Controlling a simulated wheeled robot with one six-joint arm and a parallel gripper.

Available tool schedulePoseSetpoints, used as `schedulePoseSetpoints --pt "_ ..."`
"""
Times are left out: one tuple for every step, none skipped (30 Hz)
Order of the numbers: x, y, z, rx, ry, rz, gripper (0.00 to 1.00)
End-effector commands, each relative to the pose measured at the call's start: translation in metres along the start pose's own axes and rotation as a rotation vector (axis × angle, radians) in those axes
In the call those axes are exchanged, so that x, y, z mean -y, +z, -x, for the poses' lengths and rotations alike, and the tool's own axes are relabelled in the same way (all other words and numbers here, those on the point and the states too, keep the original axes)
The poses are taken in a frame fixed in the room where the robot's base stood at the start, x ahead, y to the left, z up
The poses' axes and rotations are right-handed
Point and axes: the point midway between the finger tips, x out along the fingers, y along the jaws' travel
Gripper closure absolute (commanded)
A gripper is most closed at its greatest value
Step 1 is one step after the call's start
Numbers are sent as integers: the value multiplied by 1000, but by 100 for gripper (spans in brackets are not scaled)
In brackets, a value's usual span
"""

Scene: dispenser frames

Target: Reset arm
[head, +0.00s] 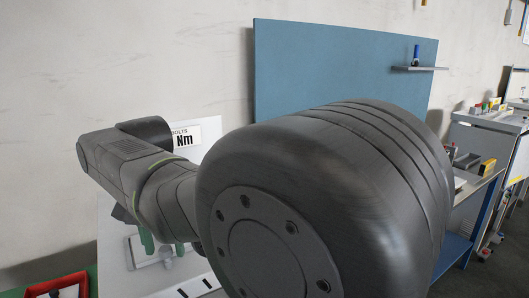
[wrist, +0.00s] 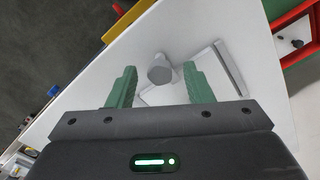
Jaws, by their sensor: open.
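My gripper (wrist: 159,75) is open, with its two green fingers apart in the wrist view. A grey round knob (wrist: 160,70) shows between and just beyond the fingertips; I cannot tell whether they touch it. The knob stands on a white dispenser (wrist: 90,75), beside a raised square frame (wrist: 230,68). In the head view the dispenser's white panel (head: 208,130) bears a label (head: 185,140) reading "BOLTS" and "Nm", partly hidden by my arm. My green fingers (head: 163,246) show low on the left there, near the grey knob (head: 167,257).
A red-rimmed tray (head: 84,282) is at the lower left; it also shows in the wrist view (wrist: 283,50). A blue board (head: 330,70) stands behind my arm. A bench with coloured items (head: 480,165) is at the right. My arm hides the middle.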

Motion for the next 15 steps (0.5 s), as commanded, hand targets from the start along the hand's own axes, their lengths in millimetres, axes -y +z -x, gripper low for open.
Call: schedulePoseSetpoints --pt "0 0 -2 -1 -1 36 54" --pt "0 0 -2 -1 -1 60 54" --pt "0 0 -2 -1 -1 92 54" --pt "0 0 -2 -1 -1 116 54" --pt "0 0 -2 -1 -1 139 54" --pt "0 0 -2 -1 -1 171 54" --pt "0 0 -2 -1 -1 194 54" --pt "0 0 -2 -1 -1 218 54" --pt "0 0 -2 -1 0 250 54" --pt "0 0 -2 -1 -1 274 54" --pt "0 0 -2 -1 -1 297 54" --pt "0 0 -3 -1 -1 329 54" --pt "0 0 -3 -1 -1 352 54" --pt "0 0 -3 0 0 376 54" --pt "0 0 -3 0 0 408 54"
